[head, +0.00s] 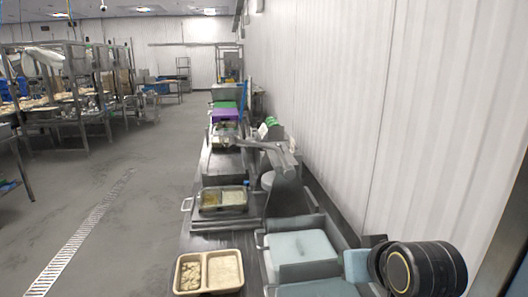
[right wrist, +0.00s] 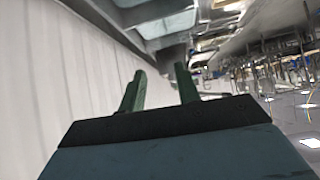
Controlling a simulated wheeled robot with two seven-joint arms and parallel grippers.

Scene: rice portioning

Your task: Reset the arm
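My right gripper (right wrist: 159,70) shows in the right wrist view with its two green fingers apart and nothing between them. White wall panels lie to its left, and the grey bench underside or edge shows beyond the fingertips; the view is strongly tilted. In the head view, a dark cylindrical joint of my right arm (head: 425,268) is at the lower right, close to the wall. The right gripper itself cannot be made out in the head view. My left arm and left gripper are in neither view.
A two-compartment tray (head: 208,288) with pale food stands at the near left of the counter. A similar tray (head: 224,211) sits farther back. Light blue blocks (head: 303,246) lie near my right arm.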

